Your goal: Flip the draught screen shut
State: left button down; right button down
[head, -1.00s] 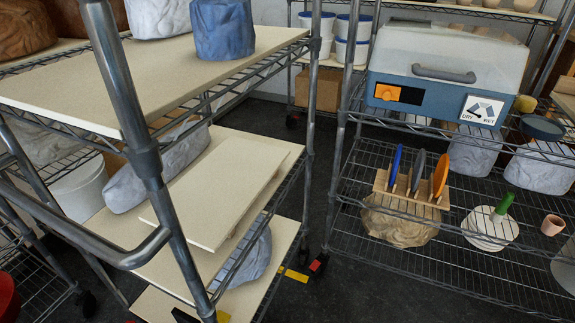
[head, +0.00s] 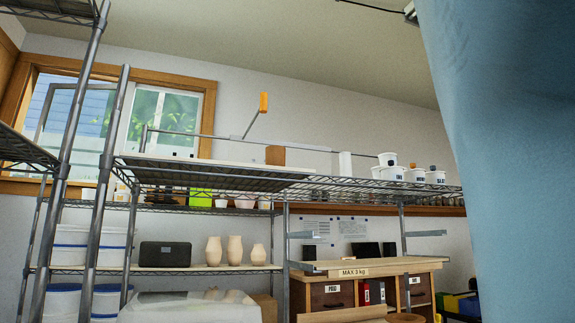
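I cannot tell for sure which thing is the draught screen. A lever with an orange grip (head: 263,102) sticks up at an angle above the top wire shelf in the head view. Below it a pale flat panel (head: 225,165) lies on that shelf, and a thin grey rail (head: 215,135) runs behind it. The lever's lower end is near the rail; how they join is too small to tell. Neither of my grippers shows in the head view.
A large blue sheet-like surface (head: 505,150) fills the right side, close by. Wire-rack posts (head: 62,170) stand at the left. White cups (head: 388,160) stand on the top shelf, and several vases (head: 235,250) below. A wood-framed window (head: 165,115) is behind.

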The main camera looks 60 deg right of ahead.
aim_at(264, 109)
jog(key=z, duration=1.8)
